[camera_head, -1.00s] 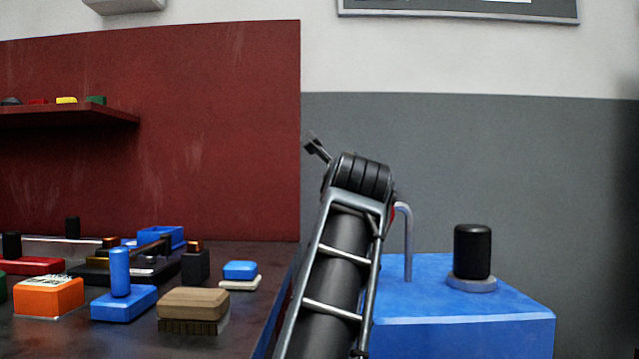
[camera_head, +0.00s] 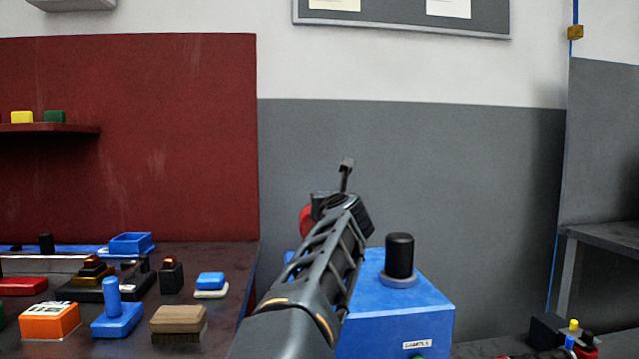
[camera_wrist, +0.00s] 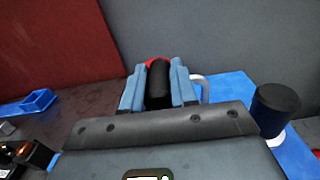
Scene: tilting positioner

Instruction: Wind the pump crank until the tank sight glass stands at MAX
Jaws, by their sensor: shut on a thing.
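In the wrist view my gripper (camera_wrist: 158,76) has its two blue-grey fingers closed on either side of an upright black cylindrical grip (camera_wrist: 157,90), which looks like the crank handle. A red part (camera_wrist: 157,61) shows just behind the grip, and red also shows beside my arm in the head view (camera_head: 306,219). The rest of the crank is hidden by my fingers and wrist. A blue housing (camera_head: 395,322), seemingly the pump, stands under and behind my arm. My fingers are hidden in the head view. I cannot make out a sight glass or a MAX mark.
A black cylinder on a grey collar (camera_head: 399,257) stands on the housing, right of my arm. A pale bent pipe (camera_wrist: 201,82) is close to the right finger. The dark bench (camera_head: 225,270) at left holds a brown brush (camera_head: 179,320) and several blocks.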

